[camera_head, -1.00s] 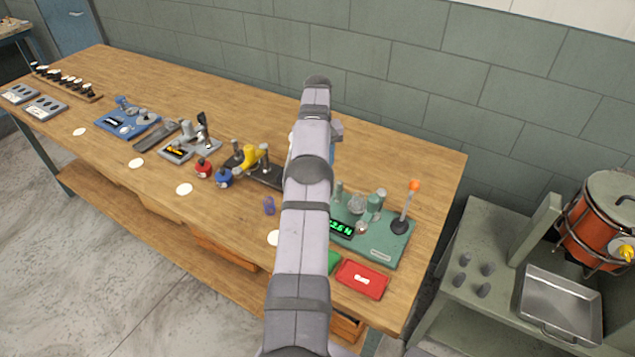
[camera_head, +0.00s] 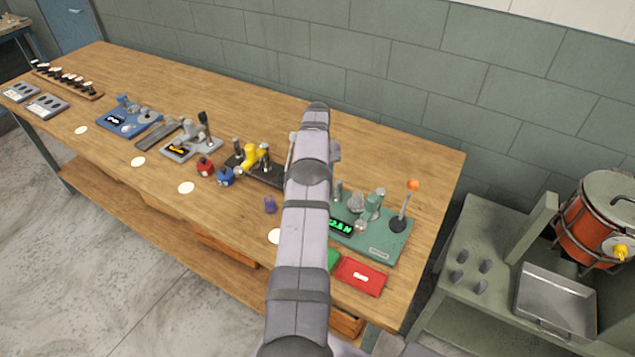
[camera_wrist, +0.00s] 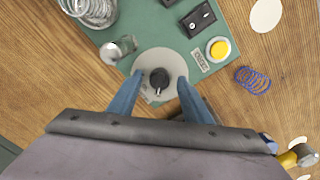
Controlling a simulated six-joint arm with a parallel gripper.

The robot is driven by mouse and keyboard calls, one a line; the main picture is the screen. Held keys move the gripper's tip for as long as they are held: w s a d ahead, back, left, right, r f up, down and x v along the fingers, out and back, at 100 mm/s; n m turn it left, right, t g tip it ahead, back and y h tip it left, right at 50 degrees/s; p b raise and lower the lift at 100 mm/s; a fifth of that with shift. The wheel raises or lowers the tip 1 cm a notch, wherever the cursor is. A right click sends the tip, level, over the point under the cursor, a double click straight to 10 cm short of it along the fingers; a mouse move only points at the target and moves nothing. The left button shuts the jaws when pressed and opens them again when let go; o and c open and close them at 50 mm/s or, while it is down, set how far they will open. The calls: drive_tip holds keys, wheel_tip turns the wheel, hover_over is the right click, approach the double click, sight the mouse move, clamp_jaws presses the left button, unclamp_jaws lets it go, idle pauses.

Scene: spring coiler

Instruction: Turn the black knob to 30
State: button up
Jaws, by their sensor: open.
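The black knob (camera_wrist: 159,77) sits on a round grey dial plate (camera_wrist: 172,58) on a green base (camera_wrist: 150,22) in the wrist view. A small pale pointer mark shows at the knob's lower edge. The dial's numbers are too small to read. My gripper (camera_wrist: 160,80) is open, with one blue finger on each side of the knob in the picture. Gaps show between the fingers and the knob; I cannot tell the height between them. In the head view my arm hides the knob and the gripper's fingers.
Near the dial are a yellow button (camera_wrist: 218,48), a black switch box (camera_wrist: 197,18), a metal post (camera_wrist: 115,50) and a blue spring (camera_wrist: 252,80). In the head view, a green device (camera_head: 385,240) with an orange-tipped lever and a red tray (camera_head: 361,277) stand right of my arm.

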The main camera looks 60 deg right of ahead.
drive_tip(key=c, duration=1.1)
drive_tip(key=shift+o, duration=0.2)
drive_tip(key=shift+f+b, duration=0.1)
drive_tip(key=shift+b, duration=0.2)
drive_tip(key=shift+m+b, duration=0.45)
drive_tip(key=shift+m, duration=0.25)
drive_tip(key=shift+m+b, duration=0.55)
drive_tip(key=shift+m, duration=0.55)
drive_tip(key=m, duration=0.5)
